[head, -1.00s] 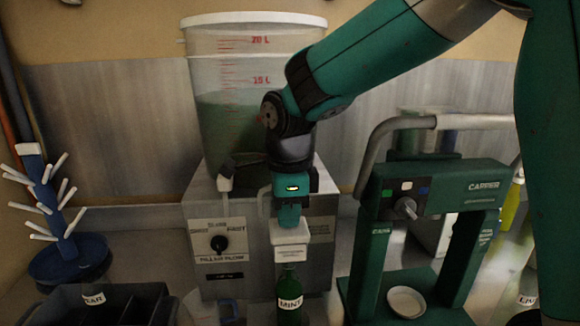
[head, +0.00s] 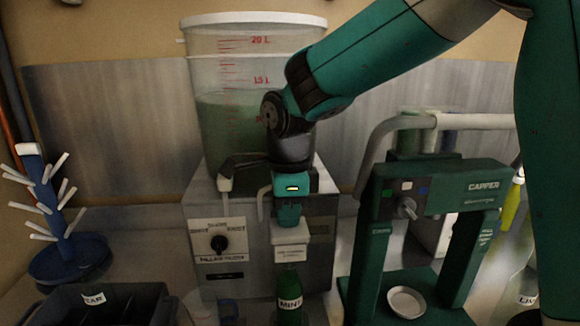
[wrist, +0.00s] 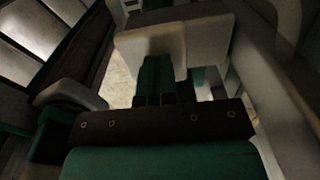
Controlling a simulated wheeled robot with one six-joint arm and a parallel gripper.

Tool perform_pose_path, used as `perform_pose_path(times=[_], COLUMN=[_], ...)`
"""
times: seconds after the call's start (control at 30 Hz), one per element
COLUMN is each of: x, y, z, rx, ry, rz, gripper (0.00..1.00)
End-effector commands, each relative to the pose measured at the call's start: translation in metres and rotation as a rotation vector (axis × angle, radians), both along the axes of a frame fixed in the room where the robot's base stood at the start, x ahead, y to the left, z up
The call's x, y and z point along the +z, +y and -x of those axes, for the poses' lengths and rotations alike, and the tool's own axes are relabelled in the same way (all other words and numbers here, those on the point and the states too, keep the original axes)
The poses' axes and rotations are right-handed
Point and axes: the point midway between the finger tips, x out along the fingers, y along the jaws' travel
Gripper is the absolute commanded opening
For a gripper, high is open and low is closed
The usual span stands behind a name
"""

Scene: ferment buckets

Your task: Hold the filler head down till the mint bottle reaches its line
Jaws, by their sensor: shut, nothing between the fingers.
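The mint bottle (head: 289,294), green with a white MINT label, stands upright in front of the grey filler box. The pale filler head (head: 290,234) sits over the bottle's neck. My gripper (head: 289,215) is shut and points down onto the top of the filler head. In the wrist view my shut fingers (wrist: 157,82) meet the pale block of the filler head (wrist: 205,48). The liquid level inside the mint bottle and its line cannot be made out.
A green capper (head: 440,200) stands close on the right. A blue bottle tree (head: 60,225) and a dark crate (head: 120,292) are at the left.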

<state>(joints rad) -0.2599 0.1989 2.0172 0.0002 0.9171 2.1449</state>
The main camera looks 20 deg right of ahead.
Motion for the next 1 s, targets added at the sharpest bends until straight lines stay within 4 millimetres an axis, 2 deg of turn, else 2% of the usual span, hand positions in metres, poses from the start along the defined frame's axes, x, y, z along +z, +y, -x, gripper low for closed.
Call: perform_pose_path(times=[0.03, 0.6, 0.77, 0.93, 1.0], x=[-0.008, -0.006, 0.012, 0.049, 0.056], y=[0.000, 0.000, -0.001, -0.004, -0.004], z=[0.003, 0.003, 0.004, 0.003, 0.002], rx=[0.004, 0.003, 0.001, -0.004, -0.004], ry=[0.018, 0.018, 0.014, 0.005, -0.004], rz=[0.003, 0.003, 0.002, 0.000, -0.002], gripper=[0.00, 0.00, 0.00, 0.00, 0.00])
